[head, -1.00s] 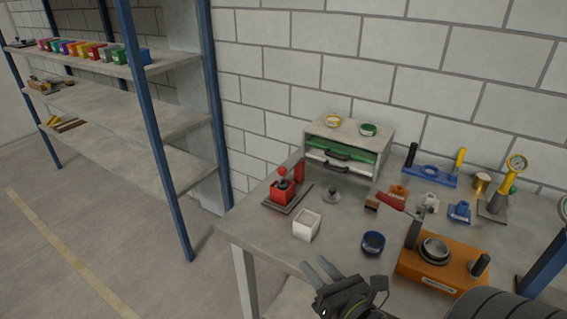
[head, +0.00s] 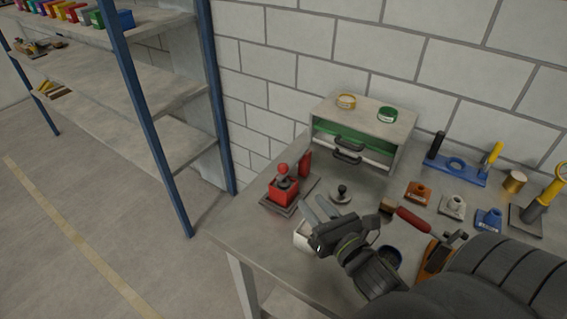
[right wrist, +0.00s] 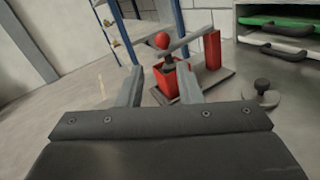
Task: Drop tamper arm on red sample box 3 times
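The red sample box (head: 284,190) sits on a dark base plate on the table. It also shows in the right wrist view (right wrist: 166,82). The tamper arm is a grey bar (right wrist: 188,40) running from a red post (right wrist: 212,50) to above the box, with a red ball knob (right wrist: 162,41) at its end. A dark tamper head shows under it; whether it touches the box contents I cannot tell. My right gripper (head: 314,207) is open and empty, in front of and to the right of the box. In the right wrist view its fingers (right wrist: 158,84) stand apart, with the box beyond them. My left gripper is not seen.
A round disc with a black knob (head: 342,192) lies right of the base. A drawer cabinet (head: 372,121) stands behind. Blue-posted shelves (head: 150,70) are at the left.

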